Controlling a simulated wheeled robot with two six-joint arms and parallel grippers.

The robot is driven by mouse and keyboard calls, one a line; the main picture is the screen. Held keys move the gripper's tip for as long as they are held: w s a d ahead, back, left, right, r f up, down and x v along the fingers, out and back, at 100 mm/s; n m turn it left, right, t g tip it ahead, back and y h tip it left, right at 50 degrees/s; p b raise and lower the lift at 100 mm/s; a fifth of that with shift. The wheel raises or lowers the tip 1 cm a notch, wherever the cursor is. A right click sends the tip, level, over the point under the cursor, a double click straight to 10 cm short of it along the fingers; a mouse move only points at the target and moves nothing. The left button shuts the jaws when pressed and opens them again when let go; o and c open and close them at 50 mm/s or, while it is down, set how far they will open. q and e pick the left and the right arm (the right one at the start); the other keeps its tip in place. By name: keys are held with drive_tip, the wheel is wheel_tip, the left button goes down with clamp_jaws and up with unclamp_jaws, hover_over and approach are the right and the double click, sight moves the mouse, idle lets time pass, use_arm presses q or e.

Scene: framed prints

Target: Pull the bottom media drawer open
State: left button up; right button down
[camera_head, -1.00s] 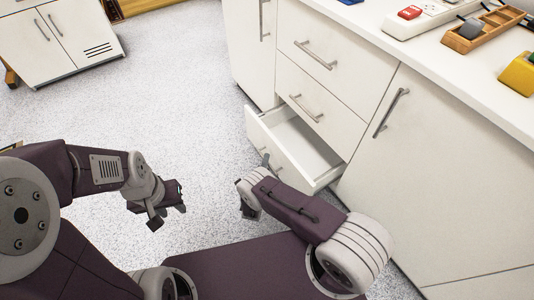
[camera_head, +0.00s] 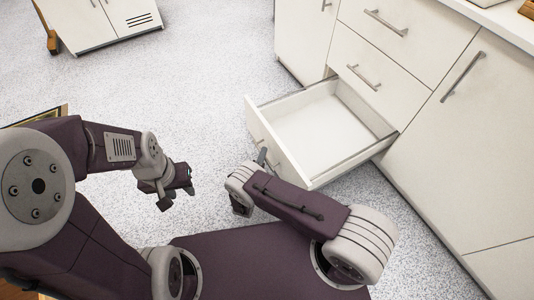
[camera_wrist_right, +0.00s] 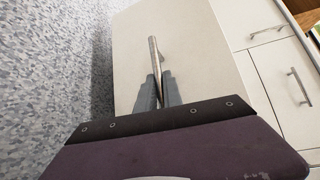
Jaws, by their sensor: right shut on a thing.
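The bottom media drawer (camera_head: 325,122) stands well out from the white cabinet in the head view, and its pale inside is empty. Its front panel (camera_wrist_right: 190,45) fills the middle of the right wrist view. My right gripper (camera_wrist_right: 161,92) is shut on the drawer's bar handle (camera_wrist_right: 154,55), with the handle's far end showing beyond the fingers. In the head view my right arm hides most of the grip. My left gripper (camera_head: 181,189) hangs over the floor to the left, away from the drawer; its finger gap is not clear.
Two closed drawers (camera_head: 400,50) sit above the open one, with a cabinet door (camera_head: 475,130) to their right. Another white cabinet (camera_head: 105,22) stands at the far left. A framed item (camera_head: 45,115) shows at the left edge. Speckled floor (camera_head: 215,75) is clear left of the drawer.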

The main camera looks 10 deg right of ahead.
use_arm(q)
drive_tip(key=shift+a, duration=0.2)
use_arm(e)
drive_tip(key=shift+s+a, duration=0.15)
drive_tip(key=shift+a, duration=0.25)
drive_tip(key=c, duration=1.5)
unclamp_jaws()
use_arm(q)
drive_tip(key=shift+f, duration=0.1)
